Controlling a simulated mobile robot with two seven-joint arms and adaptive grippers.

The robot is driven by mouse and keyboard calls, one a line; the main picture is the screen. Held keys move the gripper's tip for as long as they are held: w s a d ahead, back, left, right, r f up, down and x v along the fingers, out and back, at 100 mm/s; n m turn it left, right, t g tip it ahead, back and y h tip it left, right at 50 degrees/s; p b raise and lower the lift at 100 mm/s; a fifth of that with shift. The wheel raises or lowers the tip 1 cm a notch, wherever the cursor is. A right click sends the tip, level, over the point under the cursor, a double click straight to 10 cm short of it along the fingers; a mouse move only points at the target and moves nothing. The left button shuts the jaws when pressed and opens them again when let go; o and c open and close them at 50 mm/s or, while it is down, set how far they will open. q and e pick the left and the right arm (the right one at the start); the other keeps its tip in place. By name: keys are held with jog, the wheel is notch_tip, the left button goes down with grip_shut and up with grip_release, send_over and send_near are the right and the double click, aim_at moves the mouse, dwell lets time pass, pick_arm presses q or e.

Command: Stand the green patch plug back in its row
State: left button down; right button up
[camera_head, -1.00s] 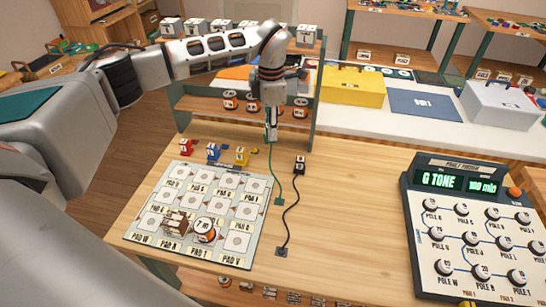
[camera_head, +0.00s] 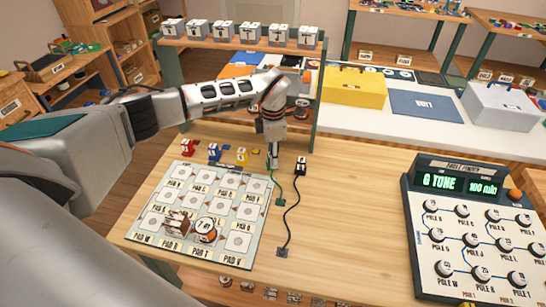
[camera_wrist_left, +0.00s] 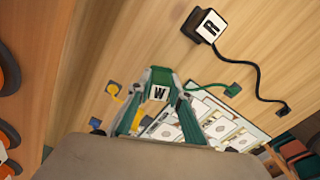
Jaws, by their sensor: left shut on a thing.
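The green patch plug (camera_wrist_left: 158,92), marked W, is held between the fingers of my left gripper (camera_head: 274,160) in the left wrist view. In the head view the gripper points down just above the tabletop, between the yellow plug (camera_head: 242,156) and the black plug (camera_head: 300,166). The plug is mostly hidden there by the fingers, and I cannot tell whether it touches the table. Its green cord (camera_head: 281,190) runs to a small green anchor on the table. The red plug (camera_head: 187,147) and blue plug (camera_head: 213,152) stand farther left in the row. My right gripper is not in view.
The pad board (camera_head: 240,240) lies in front of the row, with a brown block and a round orange-and-white piece on it. A dial console (camera_head: 425,225) stands at the right. A shelf rack stands behind the row. Bare table lies between the black cord and the console.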

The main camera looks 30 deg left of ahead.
pick_arm(q)
jog(key=shift+f, duration=0.1)
jog(key=c, duration=1.8)
grip_release()
jog(key=shift+c, duration=0.2)
notch_tip(320, 180, up, 12)
jog(key=shift+b, duration=0.35)
